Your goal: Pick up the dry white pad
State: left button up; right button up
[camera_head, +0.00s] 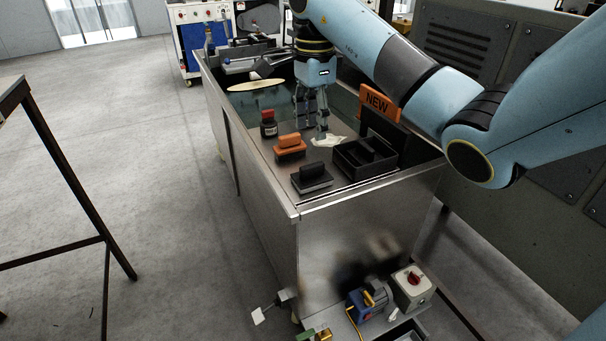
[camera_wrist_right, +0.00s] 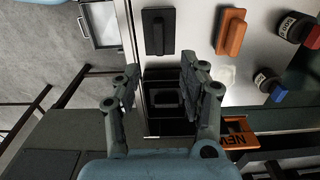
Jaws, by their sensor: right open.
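A small white pad (camera_head: 330,142), pale and irregular in outline, lies on the steel top of the long tank, beside the black tray. It also shows in the right wrist view (camera_wrist_right: 227,76), to the right of the fingers and outside the gap between them. My right gripper (camera_head: 313,132) points down over the tank top with its fingers apart and empty; one fingertip overlaps the pad's edge in the head view. I cannot tell whether it touches. In the wrist view the open fingers (camera_wrist_right: 160,82) frame the black tray (camera_wrist_right: 165,112). My left gripper is not in view.
An orange-handled block (camera_head: 290,147), a black-handled block (camera_head: 311,178) and a dark bottle (camera_head: 268,124) stand near the pad. The black divided tray (camera_head: 365,160) is to its right, with an orange NEW sign (camera_head: 377,103) behind. The tank's front edge is close.

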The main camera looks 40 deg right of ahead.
aim_at(312, 165)
jog(key=shift+w+f+b, duration=0.1)
jog(key=shift+f+b, duration=0.2)
notch_tip(312, 165, down, 5)
jog(key=b, duration=0.2)
jog(key=shift+r+b, duration=0.1)
jog(key=shift+b, duration=0.25)
notch_tip(312, 165, down, 5)
jog(key=shift+a+f, duration=0.1)
jog(key=shift+f, duration=0.1)
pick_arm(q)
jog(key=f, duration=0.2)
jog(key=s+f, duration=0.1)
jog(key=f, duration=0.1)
pick_arm(e)
grip_shut()
